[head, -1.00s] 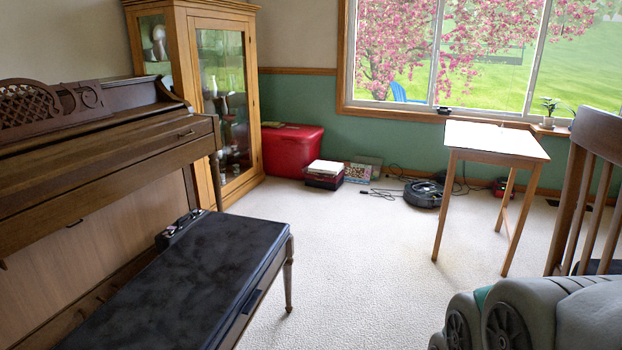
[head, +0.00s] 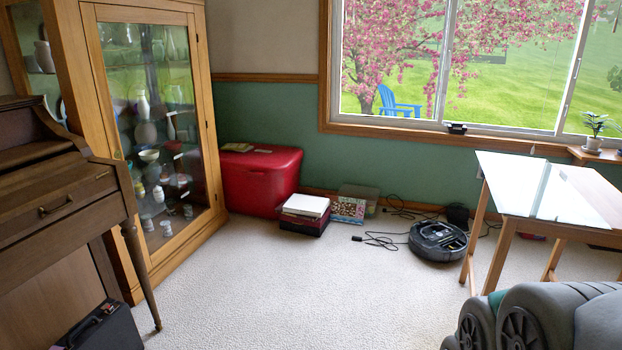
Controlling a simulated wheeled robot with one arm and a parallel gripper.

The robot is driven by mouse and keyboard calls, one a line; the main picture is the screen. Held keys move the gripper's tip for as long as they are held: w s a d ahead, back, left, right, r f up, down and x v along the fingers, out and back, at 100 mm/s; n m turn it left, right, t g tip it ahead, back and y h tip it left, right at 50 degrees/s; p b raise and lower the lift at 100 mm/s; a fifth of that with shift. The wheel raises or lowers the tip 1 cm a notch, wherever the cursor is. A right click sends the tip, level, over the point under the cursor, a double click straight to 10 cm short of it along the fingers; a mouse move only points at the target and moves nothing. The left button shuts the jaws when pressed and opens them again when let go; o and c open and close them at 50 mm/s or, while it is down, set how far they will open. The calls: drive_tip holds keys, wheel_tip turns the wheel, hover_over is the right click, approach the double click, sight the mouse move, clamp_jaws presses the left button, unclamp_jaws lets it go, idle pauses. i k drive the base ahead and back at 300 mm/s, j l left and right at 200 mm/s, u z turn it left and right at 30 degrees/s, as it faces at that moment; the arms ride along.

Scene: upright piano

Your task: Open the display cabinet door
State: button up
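The display cabinet (head: 203,110) is a tall light-wood case at the left, beyond the piano. Its glass-paned door (head: 146,75) faces right and looks shut. Vases, bowls and small jars show on shelves behind the glass. A small round fitting, perhaps a lock or knob, shows on the door's left frame (head: 117,155). The cabinet's lower left part is hidden behind the piano. My gripper is not in view.
The piano (head: 60,200) stands close at left, with a black case (head: 105,330) on the floor below. A red chest (head: 262,180), stacked boxes (head: 304,213), a robot vacuum (head: 438,240) with cords and a small table (head: 545,195) line the far side. Carpet before the cabinet is clear.

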sight(91, 14)
drive_tip(key=i+u, duration=0.2)
drive_tip(key=i, duration=0.25)
drive_tip(key=i+l+u, duration=0.2)
drive_tip(key=i, duration=0.25)
drive_tip(key=i+u, duration=0.15)
drive_tip(key=i, duration=0.3)
drive_tip(key=i+j+u, duration=0.25)
drive_tip(key=i+u, duration=0.6)
drive_tip(key=i, duration=0.2)
